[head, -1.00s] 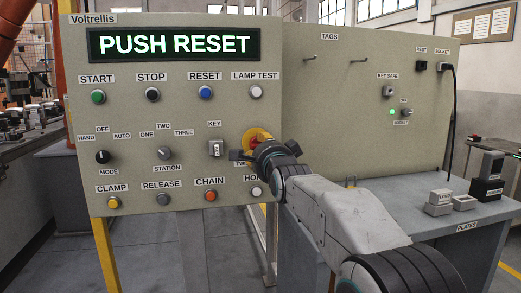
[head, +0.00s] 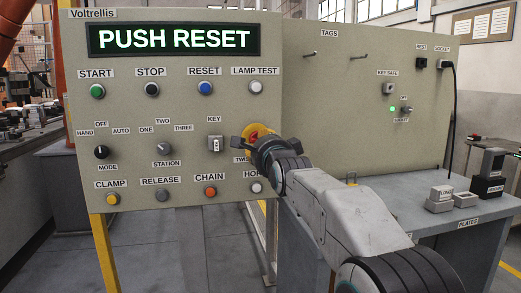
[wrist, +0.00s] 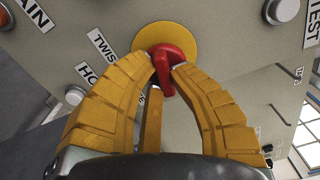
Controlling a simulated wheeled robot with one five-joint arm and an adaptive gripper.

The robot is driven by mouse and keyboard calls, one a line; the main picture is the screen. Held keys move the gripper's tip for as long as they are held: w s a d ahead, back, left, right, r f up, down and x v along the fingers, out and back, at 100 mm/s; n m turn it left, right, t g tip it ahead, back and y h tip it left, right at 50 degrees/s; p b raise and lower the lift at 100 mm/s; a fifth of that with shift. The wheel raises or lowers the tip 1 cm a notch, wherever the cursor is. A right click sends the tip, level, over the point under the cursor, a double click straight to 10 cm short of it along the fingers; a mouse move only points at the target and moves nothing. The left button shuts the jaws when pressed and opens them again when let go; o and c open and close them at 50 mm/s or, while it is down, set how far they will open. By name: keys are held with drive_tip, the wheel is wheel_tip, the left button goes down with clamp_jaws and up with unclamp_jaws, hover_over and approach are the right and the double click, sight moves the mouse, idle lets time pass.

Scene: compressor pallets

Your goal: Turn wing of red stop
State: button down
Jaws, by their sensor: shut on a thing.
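The red stop (wrist: 172,62) sits on a round yellow plate (wrist: 165,40) on the panel, and its red wing stands between my fingers in the wrist view. My gripper (wrist: 168,72) is shut on this wing, with a yellow finger on each side of it. In the head view my gripper (head: 262,150) covers most of the stop. Only part of the yellow plate (head: 256,131) shows there, with a little red. The panel's screen (head: 175,40) reads PUSH RESET.
The blue RESET button (head: 204,88), the LAMP TEST button (head: 255,87), the KEY switch (head: 215,144) and the HORN button (head: 256,187) surround the stop closely. A table (head: 420,215) with small blocks stands at right.

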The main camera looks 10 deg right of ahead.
drive_tip(key=m+b, duration=0.1)
drive_tip(key=m, duration=0.3)
drive_tip(key=shift+a+m, duration=0.1)
drive_tip(key=shift+m, duration=0.2)
drive_tip(key=shift+r+m, duration=0.1)
drive_tip(key=shift+m, duration=0.2)
drive_tip(key=c, duration=1.1)
unclamp_jaws()
drive_tip(key=shift+s, duration=0.1)
drive_tip(key=s, duration=1.1)
drive_tip(key=shift+s, duration=0.4)
